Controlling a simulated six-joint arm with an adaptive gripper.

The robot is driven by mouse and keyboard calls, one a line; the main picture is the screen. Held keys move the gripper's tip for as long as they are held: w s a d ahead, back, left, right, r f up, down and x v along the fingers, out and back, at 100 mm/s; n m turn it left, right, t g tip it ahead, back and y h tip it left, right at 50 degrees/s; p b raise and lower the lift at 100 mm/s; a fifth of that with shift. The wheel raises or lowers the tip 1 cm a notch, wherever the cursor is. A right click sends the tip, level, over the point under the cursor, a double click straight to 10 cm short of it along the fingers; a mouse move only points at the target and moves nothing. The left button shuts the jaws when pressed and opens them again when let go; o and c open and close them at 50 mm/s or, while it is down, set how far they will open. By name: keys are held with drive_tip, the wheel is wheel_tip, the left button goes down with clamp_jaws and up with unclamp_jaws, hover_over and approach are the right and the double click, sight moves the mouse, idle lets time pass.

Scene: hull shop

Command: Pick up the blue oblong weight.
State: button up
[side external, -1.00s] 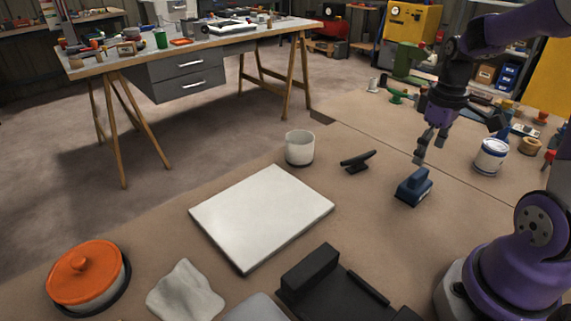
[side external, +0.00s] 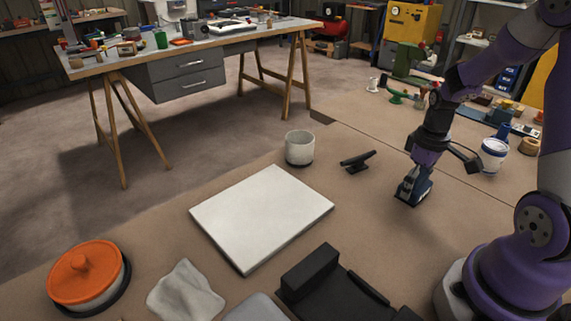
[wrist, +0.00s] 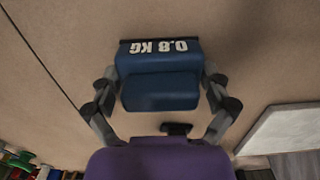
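The blue oblong weight (side external: 421,194) rests on the brown work surface, right of centre in the side view. In the wrist view the blue weight (wrist: 160,90) shows a raised top block and a white "0.8 KG" mark that reads upside down. My gripper (side external: 414,186) is down over it, pointing downward. In the wrist view my gripper (wrist: 162,82) is open, with one finger beside each end of the weight. The fingers look close to its ends; contact cannot be made out. In the side view the gripper partly covers the weight.
A white-and-blue can (side external: 492,155) stands to the right. An orange-lidded pot (side external: 87,275) is at front left. Bare surface surrounds the weight.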

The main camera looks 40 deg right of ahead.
drive_tip(key=shift+c, duration=1.1)
drive_tip(key=shift+r, duration=0.1)
